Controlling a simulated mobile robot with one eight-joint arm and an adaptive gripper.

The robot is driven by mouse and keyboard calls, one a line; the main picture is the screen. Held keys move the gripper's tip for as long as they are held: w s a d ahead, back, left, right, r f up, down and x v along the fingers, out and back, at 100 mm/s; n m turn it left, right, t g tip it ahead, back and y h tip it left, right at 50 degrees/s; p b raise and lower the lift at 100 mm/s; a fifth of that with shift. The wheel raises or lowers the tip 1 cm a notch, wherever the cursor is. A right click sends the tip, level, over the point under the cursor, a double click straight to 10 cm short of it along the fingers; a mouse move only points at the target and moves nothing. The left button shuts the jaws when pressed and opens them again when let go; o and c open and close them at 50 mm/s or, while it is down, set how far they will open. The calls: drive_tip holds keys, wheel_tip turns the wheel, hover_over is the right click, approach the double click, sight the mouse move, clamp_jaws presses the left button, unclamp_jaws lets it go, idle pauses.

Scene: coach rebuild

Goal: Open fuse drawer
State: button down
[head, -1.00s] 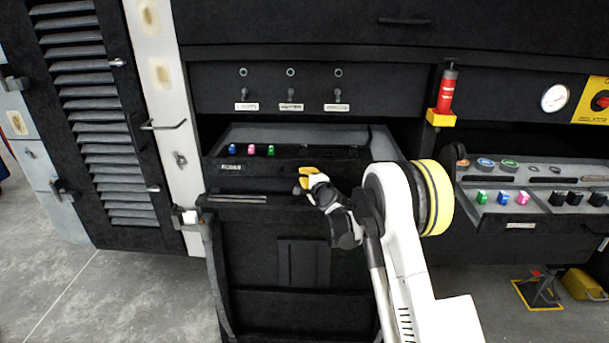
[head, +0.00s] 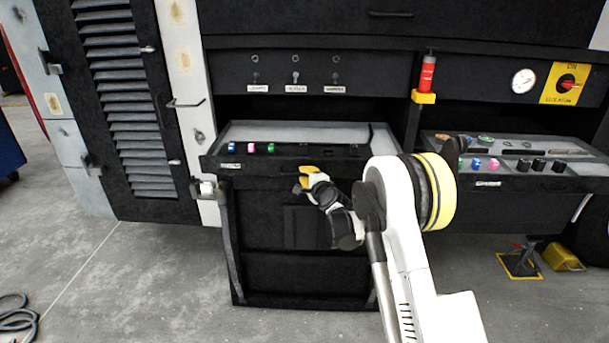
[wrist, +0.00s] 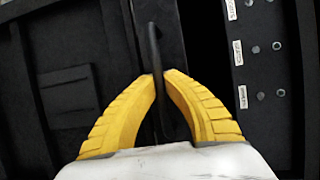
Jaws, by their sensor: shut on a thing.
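The dark fuse drawer (head: 223,160) stands drawn out below the switch panel, its grey top exposed. A blue fuse (head: 232,147), a pink fuse (head: 251,148) and a green fuse (head: 271,147) sit in a row at its left; darker pieces lie farther right. In the wrist view my yellow fingers (wrist: 162,82) close around a thin dark bar handle (wrist: 154,45). In the head view the handle is mostly hidden by my gripper.
The switch panel (head: 225,72) is above. A second fuse tray (head: 510,184) and a red cylinder (head: 427,75) are to the right. A dark frame (head: 300,275) stands below the drawer. A yellow chock (head: 563,257) is at right; the floor (head: 130,270) at left is mostly clear.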

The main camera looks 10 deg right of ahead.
drive_tip(key=shift+s+a, duration=0.1)
drive_tip(key=c, duration=1.5)
unclamp_jaws()
drive_tip(key=shift+o, duration=0.2)
drive_tip(key=v, duration=1.2)
